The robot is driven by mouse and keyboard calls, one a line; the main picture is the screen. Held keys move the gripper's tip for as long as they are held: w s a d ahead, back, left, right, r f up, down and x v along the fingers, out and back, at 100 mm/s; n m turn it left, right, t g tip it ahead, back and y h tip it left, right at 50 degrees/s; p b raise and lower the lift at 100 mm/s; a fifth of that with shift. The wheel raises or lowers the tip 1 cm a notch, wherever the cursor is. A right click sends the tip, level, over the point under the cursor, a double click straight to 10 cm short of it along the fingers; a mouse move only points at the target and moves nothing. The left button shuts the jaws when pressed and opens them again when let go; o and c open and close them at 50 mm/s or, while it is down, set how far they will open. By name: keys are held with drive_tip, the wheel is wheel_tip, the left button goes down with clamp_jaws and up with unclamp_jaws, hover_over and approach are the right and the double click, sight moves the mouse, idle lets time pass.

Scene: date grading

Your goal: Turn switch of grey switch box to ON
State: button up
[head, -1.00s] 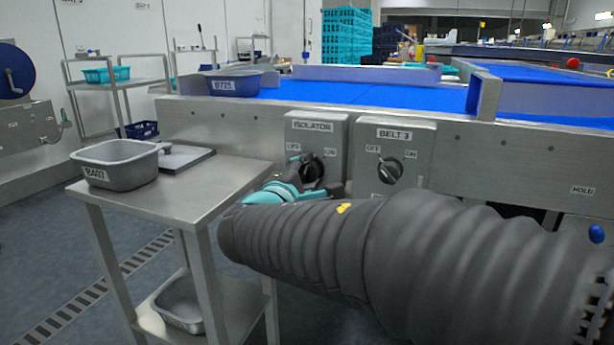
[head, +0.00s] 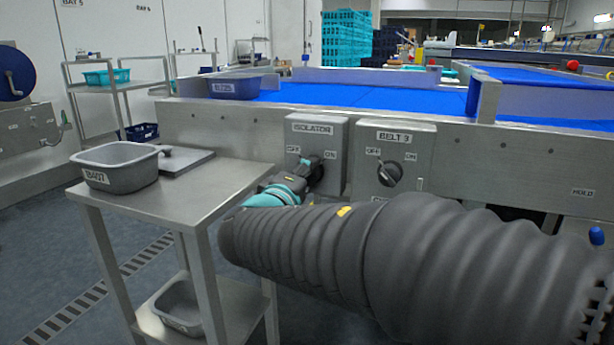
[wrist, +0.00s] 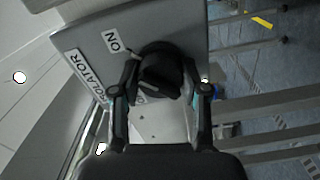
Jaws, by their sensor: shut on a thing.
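The grey switch box labelled ISOLATOR (head: 334,155) is fixed to the front of the conveyor, with OFF at the left of its switch and ON at the right. Its black rotary switch (wrist: 158,72) shows in the wrist view, close ahead of my fingers. My gripper (head: 306,170) is at this switch and shut on it, with one finger on each side in the wrist view (wrist: 162,92). The fingers partly hide the switch and the OFF label, so I cannot tell exactly where it points. The ON label (wrist: 113,40) is clear.
A second grey box, BELT 3 (head: 424,160), with its own black knob, sits just to the right. A steel table (head: 215,190) with a grey tub (head: 118,180) stands left of my gripper. The blue belt (head: 370,95) runs above the boxes.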

idle(0.3)
drive_tip(key=o, duration=1.1)
drive_tip(key=shift+o, duration=0.2)
drive_tip(key=v, duration=1.2)
